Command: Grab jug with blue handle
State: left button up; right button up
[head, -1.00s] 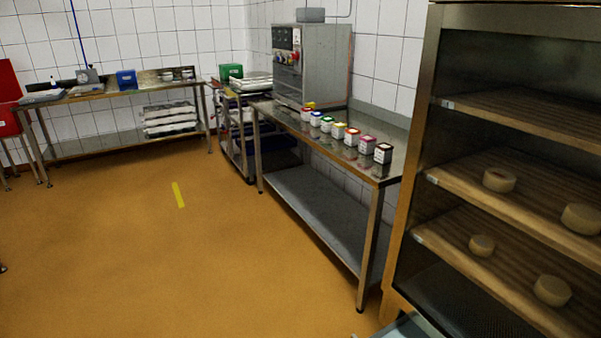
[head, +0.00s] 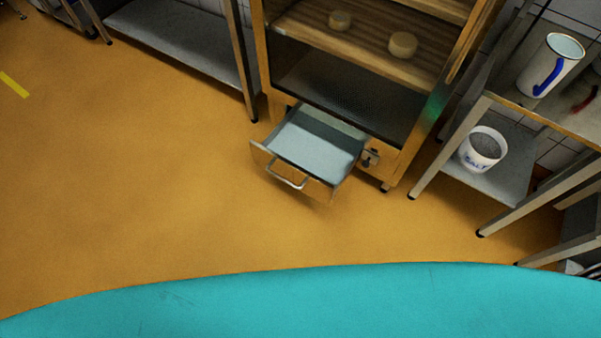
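The jug with the blue handle (head: 554,62) is in the head view at the upper right. It is a white, tall jug standing on the right-hand table (head: 520,98). Its blue handle is on the side facing me, towards the lower left. Its open top shows a pale inside. Neither of my grippers is in view.
A white salt bucket (head: 482,150) sits on the lower shelf of that table. A red handle (head: 585,98) shows right of the jug. A cabinet with cheeses has an open, empty drawer (head: 310,145) jutting over the floor. The orange floor (head: 180,200) is clear.

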aim_at(558, 54)
jog(key=z, duration=1.6)
